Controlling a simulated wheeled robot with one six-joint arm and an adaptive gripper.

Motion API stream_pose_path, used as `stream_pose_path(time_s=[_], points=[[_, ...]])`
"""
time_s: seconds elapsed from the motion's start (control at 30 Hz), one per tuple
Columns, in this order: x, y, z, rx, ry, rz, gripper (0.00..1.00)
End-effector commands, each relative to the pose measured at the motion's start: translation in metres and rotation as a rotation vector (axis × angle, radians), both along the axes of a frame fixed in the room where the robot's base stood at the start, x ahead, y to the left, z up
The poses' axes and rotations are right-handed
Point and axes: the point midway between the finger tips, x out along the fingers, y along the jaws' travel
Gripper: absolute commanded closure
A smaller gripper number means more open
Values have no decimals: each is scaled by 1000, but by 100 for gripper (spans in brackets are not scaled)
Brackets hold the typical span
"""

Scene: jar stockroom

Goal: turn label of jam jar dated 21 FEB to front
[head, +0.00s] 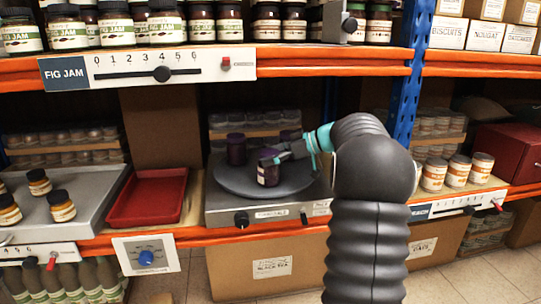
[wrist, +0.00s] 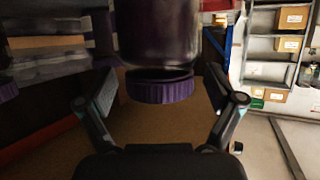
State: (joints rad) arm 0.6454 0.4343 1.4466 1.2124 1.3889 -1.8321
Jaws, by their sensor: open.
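A dark purple jam jar (head: 267,174) stands at the front of a round grey turntable (head: 233,186) in the head view. A pale label shows on its front side; its date is too small to read. Two more dark jars, one at the back left (head: 236,150) and one at the back right (head: 290,138), stand on the turntable, the latter partly behind my arm. My gripper (head: 276,157) is at the front jar's upper right. In the wrist view my gripper (wrist: 160,88) is open, its fingers apart on both sides of a purple-lidded jar (wrist: 160,35); no label shows there.
A red tray (head: 147,198) lies left of the turntable. Amber jars (head: 62,206) stand on a grey tray further left. An orange shelf beam (head: 330,55) with jars above runs over the turntable. A blue post (head: 402,90) stands right of it.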

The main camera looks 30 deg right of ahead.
Motion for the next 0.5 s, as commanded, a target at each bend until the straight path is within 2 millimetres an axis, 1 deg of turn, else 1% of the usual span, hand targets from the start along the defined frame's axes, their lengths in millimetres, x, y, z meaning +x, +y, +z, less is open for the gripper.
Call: stream_pose_path(time_s=[0.17, 0.5], points=[[-7, -10, 5, 0, -2, -4, 8], [-38, -44, 25, -1, -2, -2, 8]])
